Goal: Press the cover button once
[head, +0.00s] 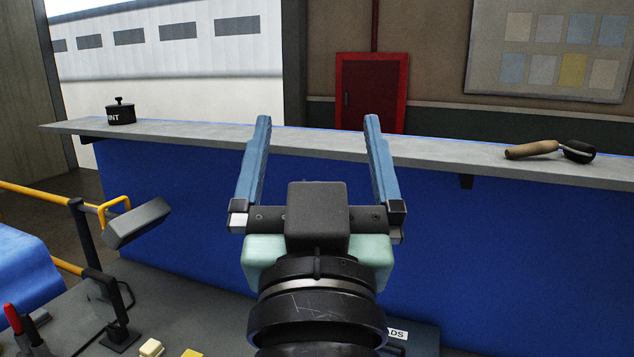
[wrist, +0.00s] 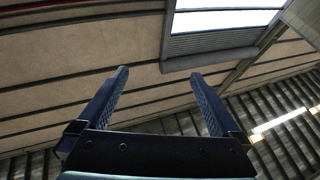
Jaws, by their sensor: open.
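My gripper (head: 317,120) is open and empty, with its two blue fingers spread and pointing up and away in the head view. In the wrist view, my gripper (wrist: 159,73) shows its open fingers against the ceiling, with nothing between them. No part is clearly marked as the cover button. At the bottom left of the head view, a cream block (head: 151,347) and a yellow block (head: 190,352) sit on a grey surface, both partly cut off by the frame edge; I cannot tell whether either is the button. My gripper is well above and to the right of them.
A long grey shelf (head: 200,131) over a blue panel crosses behind my gripper. It holds a black lidded pot (head: 120,113) at left and a wooden-handled tool (head: 535,149) at right.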

